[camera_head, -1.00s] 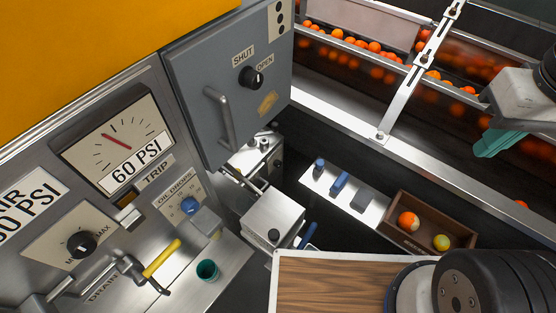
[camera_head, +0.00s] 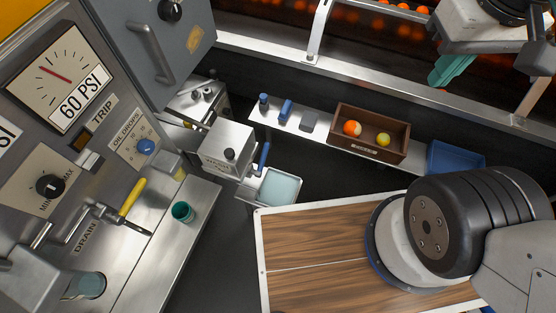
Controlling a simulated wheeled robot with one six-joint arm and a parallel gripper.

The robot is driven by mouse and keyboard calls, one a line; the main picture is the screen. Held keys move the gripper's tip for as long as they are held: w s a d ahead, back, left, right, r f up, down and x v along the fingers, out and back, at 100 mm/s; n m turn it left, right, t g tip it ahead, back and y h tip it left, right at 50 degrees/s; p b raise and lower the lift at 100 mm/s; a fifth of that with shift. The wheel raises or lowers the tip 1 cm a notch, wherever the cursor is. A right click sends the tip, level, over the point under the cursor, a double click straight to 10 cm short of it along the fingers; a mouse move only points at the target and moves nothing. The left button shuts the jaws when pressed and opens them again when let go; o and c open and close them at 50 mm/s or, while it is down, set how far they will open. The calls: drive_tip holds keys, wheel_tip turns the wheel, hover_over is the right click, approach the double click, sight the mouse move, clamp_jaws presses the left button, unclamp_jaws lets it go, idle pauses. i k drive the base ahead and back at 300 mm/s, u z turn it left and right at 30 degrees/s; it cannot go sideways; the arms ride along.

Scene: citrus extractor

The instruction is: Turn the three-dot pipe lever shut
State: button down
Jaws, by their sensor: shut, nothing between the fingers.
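I cannot make out a pipe lever marked with three dots in this view. A yellow-handled lever (camera_head: 132,197) sits on a pipe by the DRAIN label at the left. A blue lever (camera_head: 264,155) stands beside a small metal box (camera_head: 226,147) in the middle; no dots can be read on it. My gripper (camera_head: 448,74), with teal fingers, is at the upper right, shut and empty. It is well apart from both levers, over the dark area near the metal rail.
A grey cabinet (camera_head: 155,45) and a 60 PSI gauge (camera_head: 66,78) stand at the left. A wooden box (camera_head: 368,138) holds an orange and a yellow fruit. A blue tray (camera_head: 455,158) lies right of it. A wooden board (camera_head: 320,250) fills the lower middle.

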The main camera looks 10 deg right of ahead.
sight(259, 171)
drive_tip(key=z, duration=0.95)
drive_tip(key=k, duration=0.25)
drive_tip(key=u, duration=1.5)
drive_tip(key=i, duration=0.5)
drive_tip(key=k, duration=0.5)
drive_tip(key=u, duration=2.25)
drive_tip(key=i, duration=0.3)
drive_tip(key=z, duration=2)
